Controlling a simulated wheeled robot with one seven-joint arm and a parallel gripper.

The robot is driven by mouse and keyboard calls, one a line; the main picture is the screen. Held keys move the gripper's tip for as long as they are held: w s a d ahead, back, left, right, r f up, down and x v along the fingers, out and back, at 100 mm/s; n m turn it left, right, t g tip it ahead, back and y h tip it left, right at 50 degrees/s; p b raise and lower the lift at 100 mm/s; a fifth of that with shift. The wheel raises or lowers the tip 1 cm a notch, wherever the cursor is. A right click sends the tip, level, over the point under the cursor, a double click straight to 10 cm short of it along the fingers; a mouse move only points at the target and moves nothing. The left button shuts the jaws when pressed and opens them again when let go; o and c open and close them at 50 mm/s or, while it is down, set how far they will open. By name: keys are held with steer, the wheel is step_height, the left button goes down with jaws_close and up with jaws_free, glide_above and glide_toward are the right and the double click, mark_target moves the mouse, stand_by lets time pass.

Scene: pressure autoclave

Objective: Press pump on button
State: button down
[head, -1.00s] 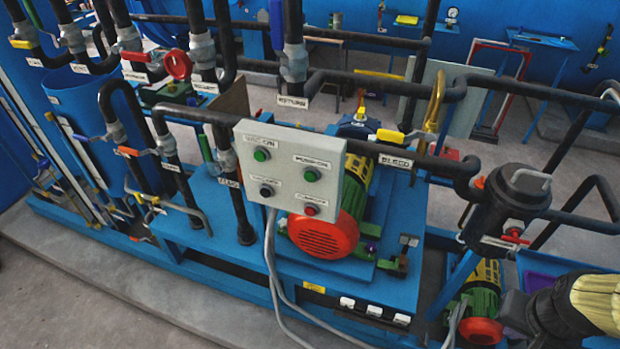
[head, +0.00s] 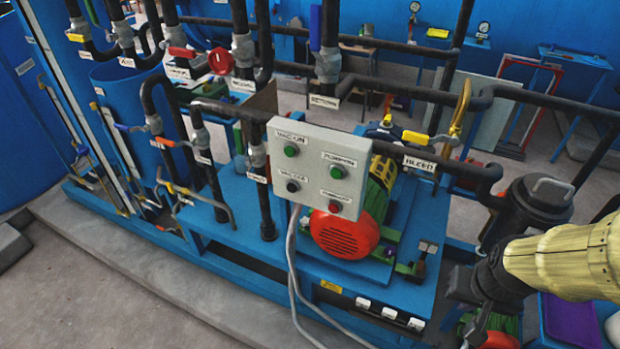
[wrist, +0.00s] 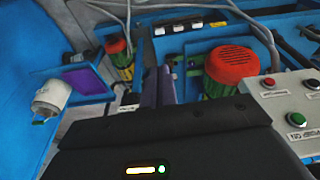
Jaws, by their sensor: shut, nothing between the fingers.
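The grey control box (head: 313,180) stands in the middle of the head view. Its pump on button (head: 336,172) is green, at the upper right of the box. The same green button (wrist: 296,118) shows at the right of the wrist view, beside an upside-down PUMP ON label. My gripper (wrist: 157,76) shows as narrow dark fingers, shut and empty. It is well to the left of the box in the wrist view and apart from it. In the head view my arm is at the lower right, and I cannot make out the fingertips there.
Another green button (head: 291,150), a black button (head: 292,186) and a red button (head: 335,207) share the box. A red-ended motor (head: 343,234) is behind and below it. Black pipes (head: 430,160) pass behind it and to its right. Grey cables (head: 291,255) hang below.

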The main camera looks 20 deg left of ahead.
steer(key=shift+a, duration=0.35)
steer(key=w+a+f+n+t+y+b, duration=0.3)
steer(key=w+a+n+t, duration=0.55)
steer(key=w+a, duration=0.7)
steer(key=s+a+r+n+t+y, duration=0.1)
steer(key=a+n+y, duration=0.7)
steer(key=a, duration=0.9)
steer(key=shift+s+a+n+t+y, duration=0.25)
steer(key=shift+s+n+t+y, duration=0.15)
steer(key=shift+n, duration=0.55)
steer(key=shift+w, duration=0.1)
